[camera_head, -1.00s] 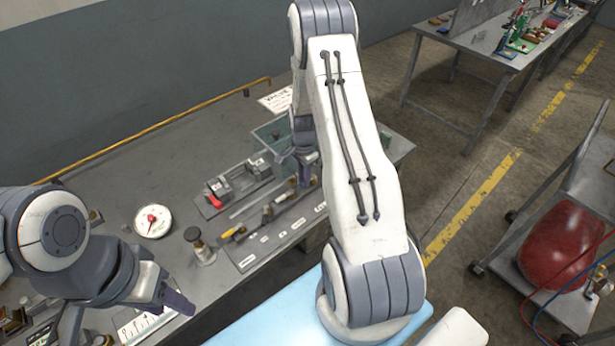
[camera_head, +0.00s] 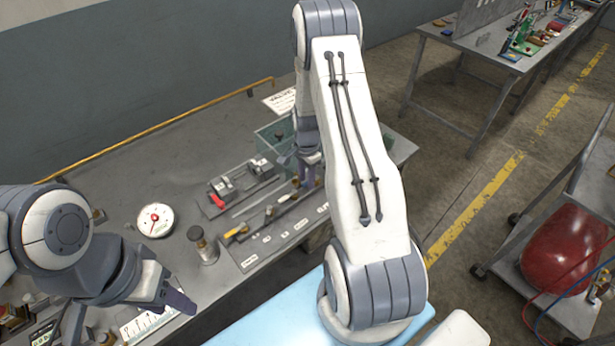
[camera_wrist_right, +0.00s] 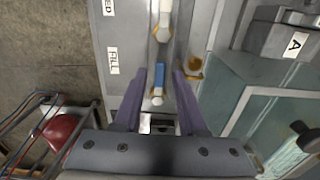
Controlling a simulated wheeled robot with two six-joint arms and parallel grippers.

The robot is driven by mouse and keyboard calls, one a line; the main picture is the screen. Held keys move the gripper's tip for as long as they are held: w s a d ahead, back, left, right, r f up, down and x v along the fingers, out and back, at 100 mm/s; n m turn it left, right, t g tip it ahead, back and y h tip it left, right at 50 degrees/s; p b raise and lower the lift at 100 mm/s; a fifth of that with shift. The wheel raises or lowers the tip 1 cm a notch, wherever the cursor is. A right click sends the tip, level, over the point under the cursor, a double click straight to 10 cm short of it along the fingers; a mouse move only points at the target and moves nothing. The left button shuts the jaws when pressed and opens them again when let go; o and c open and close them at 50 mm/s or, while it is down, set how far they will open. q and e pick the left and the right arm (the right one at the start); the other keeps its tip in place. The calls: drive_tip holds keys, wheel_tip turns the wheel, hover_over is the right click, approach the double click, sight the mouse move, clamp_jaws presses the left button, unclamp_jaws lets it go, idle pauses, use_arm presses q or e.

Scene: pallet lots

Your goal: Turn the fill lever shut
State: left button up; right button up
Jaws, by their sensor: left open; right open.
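The fill lever, with a blue handle (camera_wrist_right: 159,77), lies along the grey valve panel in the right wrist view, beside the "FILL" label (camera_wrist_right: 113,60). My right gripper (camera_wrist_right: 159,74) is open, with one finger on each side of the blue handle; whether either touches it I cannot tell. In the head view my right gripper (camera_head: 308,175) is over the far end of the valve panel (camera_head: 262,246), and it and the arm hide the fill lever there. My left gripper (camera_head: 184,303) is open and empty at the lower left, away from the panel.
A glass-walled tank (camera_head: 272,135) stands behind my right gripper. Other levers (camera_wrist_right: 163,27) share the panel.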

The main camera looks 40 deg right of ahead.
sight(305, 183)
wheel_tip(305, 183, up, 8)
drive_tip(key=p, duration=0.5)
drive_tip(key=shift+a, duration=0.15)
drive_tip(key=s+a+r+n+b, duration=0.2)
drive_tip(key=a+r+n, duration=0.3)
drive_tip(key=a, duration=0.5)
drive_tip(key=s+a+r+n+b, duration=0.25)
drive_tip(key=a+r+n, duration=0.3)
drive_tip(key=a, duration=0.55)
drive_tip(key=s+a+r+n+b, duration=0.1)
drive_tip(key=s+a+n, duration=0.2)
drive_tip(key=s, duration=0.3)
drive_tip(key=s+a+n+b, duration=0.2)
drive_tip(key=s+a+n, duration=0.1)
drive_tip(key=s+n, duration=0.3)
drive_tip(key=s+a+r+n+y+b, duration=0.1)
drive_tip(key=s+a+n, duration=0.3)
drive_tip(key=s, duration=0.4)
drive_tip(key=shift+s+r+n+b, duration=0.2)
drive_tip(key=shift+r+n+b, duration=0.15)
drive_tip(key=shift+n, duration=0.2)
